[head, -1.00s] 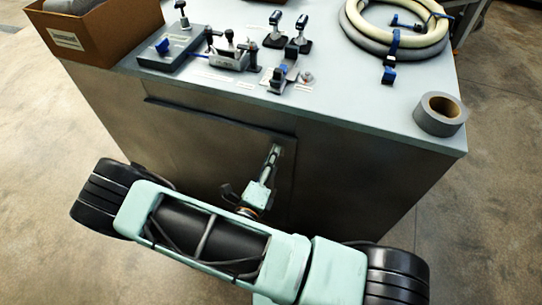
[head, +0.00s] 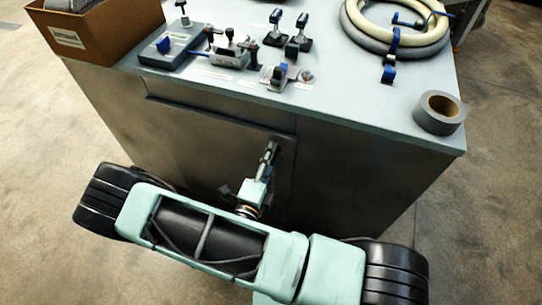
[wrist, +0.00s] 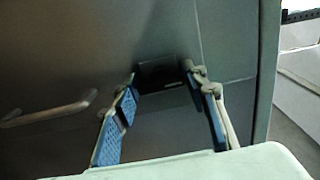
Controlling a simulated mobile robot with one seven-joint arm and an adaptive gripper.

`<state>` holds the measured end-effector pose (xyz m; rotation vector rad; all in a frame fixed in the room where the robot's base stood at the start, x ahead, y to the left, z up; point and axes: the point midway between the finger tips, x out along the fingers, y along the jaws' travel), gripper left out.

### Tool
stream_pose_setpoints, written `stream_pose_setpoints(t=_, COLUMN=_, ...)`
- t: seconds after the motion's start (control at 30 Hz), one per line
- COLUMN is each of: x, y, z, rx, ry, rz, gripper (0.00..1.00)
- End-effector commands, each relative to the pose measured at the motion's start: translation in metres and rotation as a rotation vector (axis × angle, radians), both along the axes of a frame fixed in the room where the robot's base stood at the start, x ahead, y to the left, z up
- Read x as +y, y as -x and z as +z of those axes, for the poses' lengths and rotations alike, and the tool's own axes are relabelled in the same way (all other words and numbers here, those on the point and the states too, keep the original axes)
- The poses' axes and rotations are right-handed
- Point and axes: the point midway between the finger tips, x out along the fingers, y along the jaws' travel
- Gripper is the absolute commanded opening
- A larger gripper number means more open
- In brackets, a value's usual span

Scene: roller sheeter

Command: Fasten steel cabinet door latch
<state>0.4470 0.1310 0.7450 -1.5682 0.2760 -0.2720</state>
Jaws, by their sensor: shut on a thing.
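The steel cabinet (head: 360,175) has a flat grey door (head: 205,140) on its front face. The door also fills much of the wrist view (wrist: 70,60). A small black latch (wrist: 162,74) sits near the right edge of the door in the wrist view. My gripper (wrist: 162,80) has its two blue-padded fingers on either side of the latch, shut on it. In the head view my gripper (head: 270,148) reaches the door's right side, and it hides the latch there. The exact finger contact is dark and hard to see.
A bar handle (wrist: 50,110) is on the door, left of my fingers. The cabinet top holds a cardboard box (head: 95,35), several clamps (head: 225,52), a coiled hose (head: 395,42) and a tape roll (head: 439,112). Open floor (head: 490,220) lies right of the cabinet.

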Motion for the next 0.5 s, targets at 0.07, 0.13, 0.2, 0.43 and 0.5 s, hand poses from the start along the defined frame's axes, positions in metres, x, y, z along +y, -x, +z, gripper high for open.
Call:
stream_pose_setpoints(t=0.07, x=-0.0004, y=0.0001, z=-0.0001, rx=0.001, ry=0.004, rz=0.0, gripper=0.16)
stream_pose_setpoints(t=0.13, x=-0.0004, y=0.0001, z=-0.0001, rx=0.001, ry=0.004, rz=0.0, gripper=0.16)
stream_pose_setpoints(t=0.2, x=-0.0004, y=0.0001, z=-0.0001, rx=0.001, ry=0.003, rz=0.0, gripper=0.47)
stream_pose_setpoints(t=0.43, x=-0.0003, y=0.0001, z=0.0, rx=0.0, ry=0.001, rz=0.0, gripper=0.58)
stream_pose_setpoints(t=0.5, x=-0.0003, y=0.0001, z=0.0, rx=0.0, ry=0.001, rz=0.0, gripper=0.58)
